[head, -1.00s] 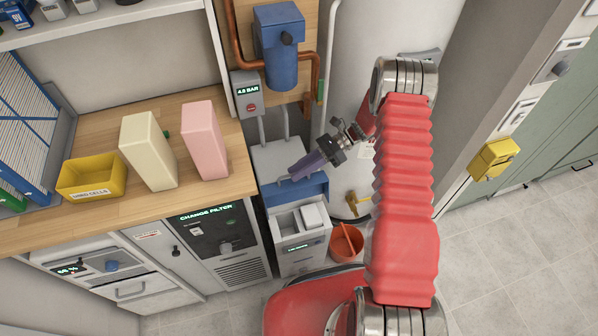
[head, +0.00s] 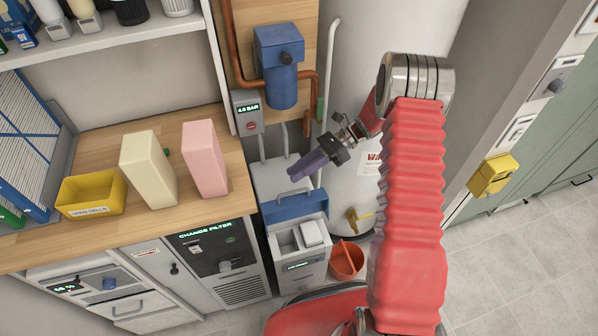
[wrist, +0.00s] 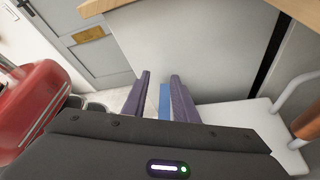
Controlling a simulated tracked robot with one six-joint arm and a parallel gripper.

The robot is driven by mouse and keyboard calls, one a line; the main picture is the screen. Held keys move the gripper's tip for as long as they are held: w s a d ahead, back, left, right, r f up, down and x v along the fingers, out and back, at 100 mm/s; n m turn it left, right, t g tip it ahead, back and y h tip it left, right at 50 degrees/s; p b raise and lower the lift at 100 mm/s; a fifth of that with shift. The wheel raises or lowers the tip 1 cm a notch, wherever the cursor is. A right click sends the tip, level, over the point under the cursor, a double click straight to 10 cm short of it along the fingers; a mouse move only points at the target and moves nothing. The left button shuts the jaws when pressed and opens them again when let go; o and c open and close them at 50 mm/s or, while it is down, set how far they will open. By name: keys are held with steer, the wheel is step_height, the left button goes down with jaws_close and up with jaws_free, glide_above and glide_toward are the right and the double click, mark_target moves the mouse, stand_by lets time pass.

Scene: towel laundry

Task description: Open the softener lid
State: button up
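The softener is a white cabinet (head: 299,264) between the counter and the tank. Its blue lid (head: 297,207) appears raised, standing behind white compartments that show from above. A white block (head: 312,233) sits in the right compartment. My gripper (head: 295,173) is above and behind the blue lid, apart from it in the head view. Its two purple fingers are spread with nothing between them. In the wrist view the fingers (wrist: 160,78) also stand apart, and a blue strip (wrist: 166,103), probably the lid, shows beyond them. My arm hides part of the tank.
A wooden counter (head: 60,232) on the left holds a cream box (head: 147,170), a pink box (head: 204,160) and a yellow bin (head: 91,196). An orange bucket (head: 346,260) stands right of the softener. A blue filter (head: 280,65) and copper pipes are above. Open floor lies right.

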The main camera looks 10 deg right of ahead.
steer(key=shift+c, duration=0.5)
steer(key=shift+c, duration=0.8)
steer(key=shift+s+d+f+n, duration=0.1)
steer(key=shift+s+f+n, duration=0.1)
steer(key=shift+f+n, duration=0.15)
steer(key=c, duration=0.3)
steer(key=s+n+h, duration=0.1)
steer(key=s+d+f+n+h, duration=0.1)
steer(key=s+n+h, duration=0.1)
steer(key=s, duration=0.1)
steer(key=shift+d+f+n+g, duration=0.15)
steer(key=shift+d+n+g, duration=0.05)
steer(key=shift+n+g, duration=0.15)
jaws_close()
steer(key=s+r+n+t+h, duration=0.3)
steer(key=s+r+n, duration=0.2)
steer(key=r, duration=0.4)
steer(key=s+r+n+t+h, duration=0.3)
steer(key=s+r, duration=0.4)
steer(key=r, duration=0.3)
steer(key=s+d+r+n+t+h, duration=0.1)
steer(key=s+r+n+t+h, duration=0.2)
steer(key=s+r+n, duration=0.4)
step_height(320, 180, up, 3)
steer(key=shift+n+t+h, duration=0.35)
steer(key=shift+n+h, duration=0.05)
steer(key=shift+h, duration=0.3)
steer(key=shift+d, duration=0.1)
